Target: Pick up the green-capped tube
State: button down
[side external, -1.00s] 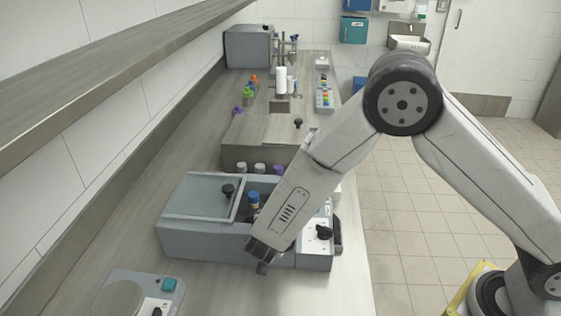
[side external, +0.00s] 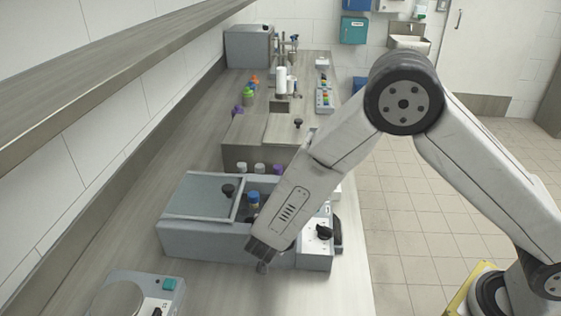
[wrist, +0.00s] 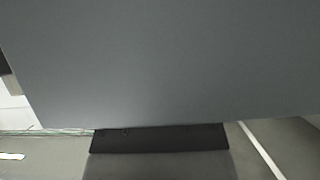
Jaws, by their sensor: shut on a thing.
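My gripper (side external: 262,267) is low at the front wall of the grey box, pointing down, at the end of my arm in the side external view. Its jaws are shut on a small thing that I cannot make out. A green-topped item (side external: 248,96) stands far back on the bench, well away from my gripper; it is too small to tell whether it is the green-capped tube. No green cap shows at my gripper. In the wrist view a plain grey surface fills most of the picture, with a dark bar below it.
The grey box (side external: 200,240) with a clear lid holds a blue-capped tube (side external: 253,199). White and purple caps stand behind it. A round-topped device (side external: 122,298) is at the front left. Bare bench lies in front of the box.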

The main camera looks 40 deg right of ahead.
notch_tip(320, 180, up, 10)
dwell(0.7)
dwell(0.5)
jog(key=s+d+r+n+t+y, duration=0.1)
jog(key=d+r+n+t+y, duration=0.2)
jog(key=d, duration=0.8)
jog(key=shift+d+r+n+y, duration=0.35)
jog(key=shift+r+n+y, duration=0.8)
jog(key=shift+r, duration=1)
jog(key=shift+r, duration=0.1)
